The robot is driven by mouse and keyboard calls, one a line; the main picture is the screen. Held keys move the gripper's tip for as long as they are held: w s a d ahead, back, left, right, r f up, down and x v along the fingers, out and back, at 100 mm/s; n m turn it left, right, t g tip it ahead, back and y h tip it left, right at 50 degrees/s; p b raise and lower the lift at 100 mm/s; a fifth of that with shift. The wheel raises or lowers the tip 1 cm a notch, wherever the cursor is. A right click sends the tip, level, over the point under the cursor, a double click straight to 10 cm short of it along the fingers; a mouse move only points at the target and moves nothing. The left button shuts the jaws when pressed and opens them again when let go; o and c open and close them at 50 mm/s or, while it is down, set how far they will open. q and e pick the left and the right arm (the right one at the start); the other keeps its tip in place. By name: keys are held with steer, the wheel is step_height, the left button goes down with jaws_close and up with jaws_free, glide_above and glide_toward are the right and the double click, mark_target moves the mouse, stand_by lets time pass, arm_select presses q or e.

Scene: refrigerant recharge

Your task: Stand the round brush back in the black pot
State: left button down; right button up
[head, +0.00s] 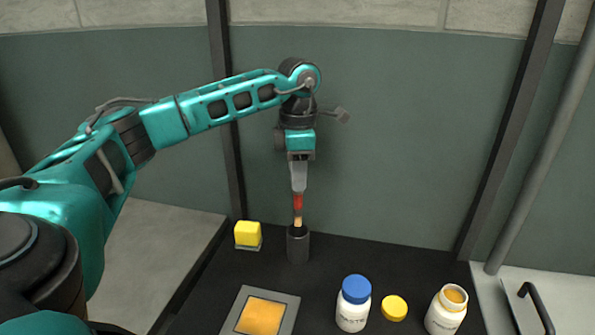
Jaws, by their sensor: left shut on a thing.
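The round brush (298,203) hangs upright below my left gripper (298,187), which points straight down and is shut on its upper part. A red section and a tan section below it show. The black pot (298,247) stands upright on the dark table, directly under the brush. The brush's lower end is at the pot's mouth; I cannot tell whether it is inside or just in front of or above the rim. My right gripper is not in view.
A yellow block (247,234) sits left of the pot. In front are a grey-framed orange pad (261,316), a blue-capped white bottle (353,311), a yellow lid (394,308) and an open white jar (446,313). The table right of the pot is clear.

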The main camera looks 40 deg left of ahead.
mark_target(298, 207)
arm_select(q)
steer(key=shift+f+b, duration=1.2)
steer(key=shift+f, duration=1.45)
steer(key=c, duration=0.9)
jaws_free()
step_height(298, 207, up, 13)
steer(key=shift+p, duration=0.65)
